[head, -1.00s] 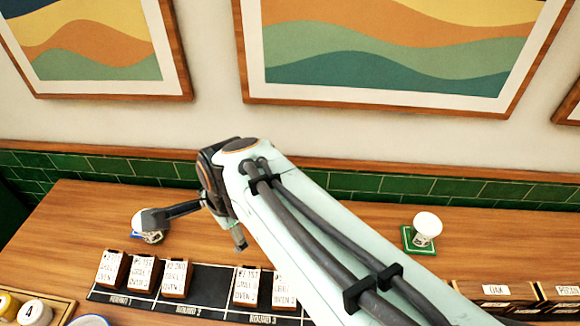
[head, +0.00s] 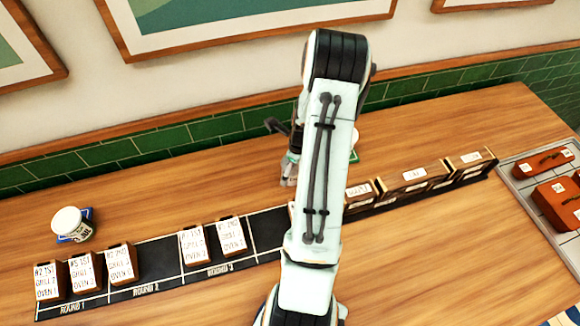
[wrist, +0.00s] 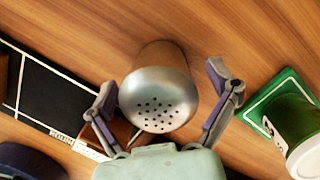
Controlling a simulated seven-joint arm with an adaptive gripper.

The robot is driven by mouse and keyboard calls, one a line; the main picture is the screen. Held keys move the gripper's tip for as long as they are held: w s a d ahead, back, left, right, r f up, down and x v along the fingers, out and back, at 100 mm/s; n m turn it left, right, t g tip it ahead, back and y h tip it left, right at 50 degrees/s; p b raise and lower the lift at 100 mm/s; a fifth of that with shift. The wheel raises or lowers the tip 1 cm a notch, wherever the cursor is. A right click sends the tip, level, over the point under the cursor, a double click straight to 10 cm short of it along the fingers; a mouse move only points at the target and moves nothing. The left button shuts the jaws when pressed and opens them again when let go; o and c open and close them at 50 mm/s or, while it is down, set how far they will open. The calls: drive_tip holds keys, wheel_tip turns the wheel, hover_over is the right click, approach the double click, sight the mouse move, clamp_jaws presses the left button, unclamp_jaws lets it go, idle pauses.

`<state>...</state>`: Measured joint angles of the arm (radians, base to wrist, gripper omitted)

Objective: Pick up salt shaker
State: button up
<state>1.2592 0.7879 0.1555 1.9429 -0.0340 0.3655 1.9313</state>
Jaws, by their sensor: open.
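The salt shaker (wrist: 158,92) stands out in the wrist view as a silver, metal-looking cylinder with several dark holes in its domed top. My gripper (wrist: 161,84) is open, with one finger on each side of the shaker. Gaps show between the shaker and the fingers, and I see no grasp. In the head view my gripper (head: 286,150) is over the back of the counter, partly hidden behind my arm. I cannot clearly make out the shaker there.
A white-topped jar on a green square mat (wrist: 268,92) stands close to the right finger. A similar jar (head: 72,224) sits on a blue mat at far left. A black strip (head: 160,266) with labelled wooden blocks lies in front. A grey tray (head: 520,195) with brown items is at right.

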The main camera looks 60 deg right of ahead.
drive_tip(key=shift+w+f, duration=0.15)
drive_tip(key=shift+f, duration=0.75)
drive_tip(key=c, duration=1)
drive_tip(key=shift+c, duration=0.2)
